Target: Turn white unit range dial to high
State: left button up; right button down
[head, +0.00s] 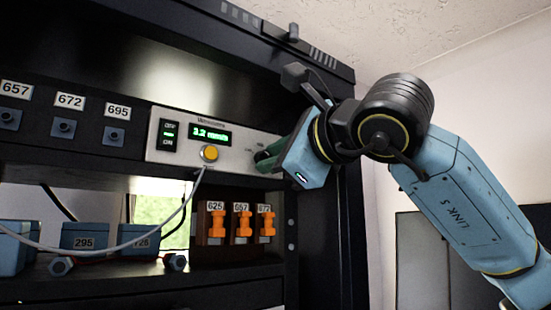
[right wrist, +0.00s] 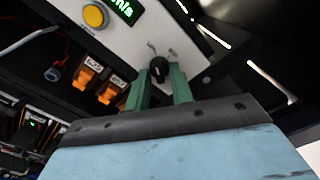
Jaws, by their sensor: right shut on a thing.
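The white unit (head: 240,155) sits in the black rack in the head view, with an ON/OFF switch, a green-lit display and a yellow button. Its panel also shows at the top of the right wrist view (right wrist: 152,30). The black range dial (right wrist: 159,67) is at the right end of the panel, between the green fingertips of my right gripper (right wrist: 160,80). My right gripper (head: 264,159) is shut on the dial, which it hides in the head view. Small marks show beside the dial, too blurred to read. My left gripper is not in view.
A grey cable (head: 185,205) hangs from the unit's front. Orange clips (head: 241,227) with number tags are below it. Blue numbered blocks (head: 85,237) stand on the lower shelf. The rack's right post (head: 347,240) is close to my right arm.

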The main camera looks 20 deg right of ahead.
jog(key=m+b, duration=0.4)
jog(key=m, duration=0.3)
jog(key=m+b, duration=0.5)
jog(key=m, duration=0.3)
jog(key=m+b, duration=0.5)
jog(key=m, duration=0.3)
jog(key=shift+s+a, duration=0.1)
jog(key=shift+a, duration=0.25)
jog(key=shift+m, duration=0.4)
